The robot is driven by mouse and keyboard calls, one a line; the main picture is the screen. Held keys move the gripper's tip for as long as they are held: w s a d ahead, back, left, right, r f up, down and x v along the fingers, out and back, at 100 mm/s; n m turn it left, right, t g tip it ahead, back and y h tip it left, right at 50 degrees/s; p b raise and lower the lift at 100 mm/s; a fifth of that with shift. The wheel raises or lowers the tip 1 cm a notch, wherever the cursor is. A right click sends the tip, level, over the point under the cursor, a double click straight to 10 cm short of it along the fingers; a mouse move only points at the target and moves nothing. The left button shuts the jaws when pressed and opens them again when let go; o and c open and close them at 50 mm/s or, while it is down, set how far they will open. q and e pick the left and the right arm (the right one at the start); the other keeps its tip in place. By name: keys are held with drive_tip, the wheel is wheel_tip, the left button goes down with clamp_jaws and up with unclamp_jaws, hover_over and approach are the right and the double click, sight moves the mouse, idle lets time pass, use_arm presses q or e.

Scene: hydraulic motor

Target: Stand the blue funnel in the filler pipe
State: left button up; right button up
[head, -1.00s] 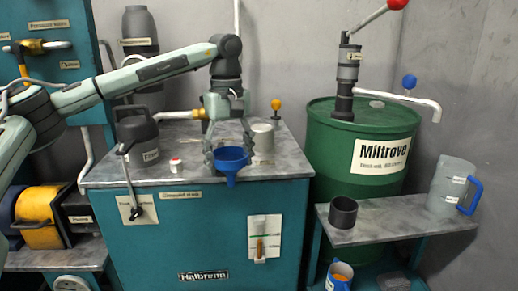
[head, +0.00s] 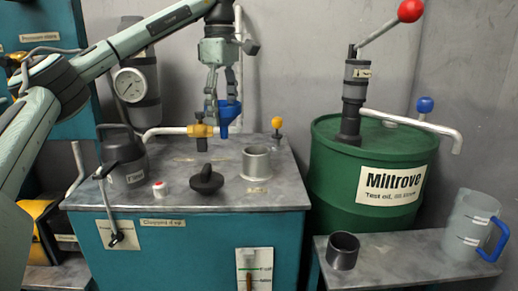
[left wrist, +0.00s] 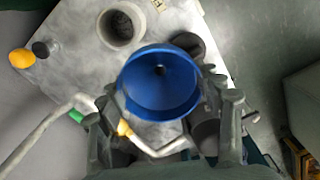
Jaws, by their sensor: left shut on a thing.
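The blue funnel (head: 229,112) is held up above the back part of the tank top. My left gripper (head: 222,88) is shut on it; in the left wrist view the funnel's open bowl (left wrist: 160,84) shows between the fingers. The filler pipe, a short grey open tube (head: 256,164), stands upright on the tank top, lower than the funnel and to its right. The pipe's open mouth also shows in the left wrist view (left wrist: 122,26), beside the funnel's rim. The funnel and the pipe are apart. My right gripper is out of view.
A black round cap (head: 206,179) lies left of the pipe. A yellow-knobbed stem (head: 277,127) and a brass valve (head: 200,131) stand near the back. A dark can (head: 125,160) and a red-white cap (head: 159,189) are at left. A green drum (head: 350,190) stands right.

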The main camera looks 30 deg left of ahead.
use_arm(q)
drive_tip(key=shift+w+d+f, duration=0.65)
drive_tip(key=shift+w+f, duration=0.55)
drive_tip(key=shift+f, duration=0.4)
drive_tip(key=shift+w+d+f, duration=0.7)
drive_tip(key=shift+w+f, duration=0.5)
drive_tip(key=shift+f, duration=0.35)
drive_tip(key=shift+w+d+f, duration=0.65)
drive_tip(key=shift+w+f, duration=0.55)
drive_tip(key=shift+f, duration=0.4)
drive_tip(key=o, duration=0.9)
drive_tip(key=shift+f, duration=0.1)
drive_tip(key=shift+o, duration=0.2)
wheel_tip(320, 180, up, 13)
drive_tip(key=shift+f, duration=0.15)
